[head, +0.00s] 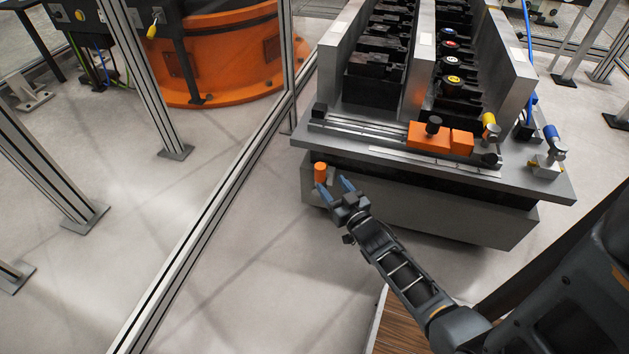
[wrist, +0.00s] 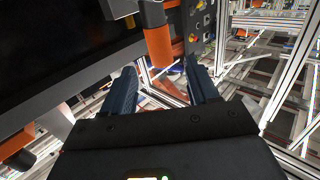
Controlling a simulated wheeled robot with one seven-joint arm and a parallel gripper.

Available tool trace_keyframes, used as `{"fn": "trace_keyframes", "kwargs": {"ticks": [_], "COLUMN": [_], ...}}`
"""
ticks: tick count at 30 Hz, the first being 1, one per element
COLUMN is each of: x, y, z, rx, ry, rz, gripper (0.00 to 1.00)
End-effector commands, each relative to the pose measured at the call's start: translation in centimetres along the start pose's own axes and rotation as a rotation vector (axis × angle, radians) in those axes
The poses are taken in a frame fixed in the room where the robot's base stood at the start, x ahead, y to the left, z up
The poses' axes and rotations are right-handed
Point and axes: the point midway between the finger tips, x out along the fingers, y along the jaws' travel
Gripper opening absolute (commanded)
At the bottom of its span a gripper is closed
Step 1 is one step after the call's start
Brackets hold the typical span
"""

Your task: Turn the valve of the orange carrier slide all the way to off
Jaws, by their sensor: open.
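The orange carrier slide (head: 430,136) sits on a rail along the front top of the drive unit, right of its middle. An orange cylindrical handle (head: 320,171), which looks like a valve handle, shows at the unit's front left corner below the top plate. My gripper (head: 333,184) is open and empty close to this handle. In the wrist view the handle (wrist: 157,42) hangs between the two blue fingertips (wrist: 160,72). I cannot tell whether a finger touches it. Its mount is partly hidden, and its on or off position cannot be read.
A yellow-handled valve (head: 489,119) and a blue-handled valve (head: 551,132) stand at the unit's right side. The steel top plate (head: 540,180) overhangs the front. Aluminium fence posts (head: 160,90) and an orange round base (head: 225,60) are at left.

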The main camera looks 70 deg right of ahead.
Motion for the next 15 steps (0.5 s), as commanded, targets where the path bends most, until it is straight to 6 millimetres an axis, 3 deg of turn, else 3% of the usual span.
{"fn": "trace_keyframes", "kwargs": {"ticks": [5,15], "x": [1.3,6.3], "y": [0.0,0.0], "z": [-0.2,-0.1], "rx": [-0.014,-0.01], "ry": [0.014,0.01], "rz": [-0.003,-0.001], "gripper": [0.59,0.59]}}
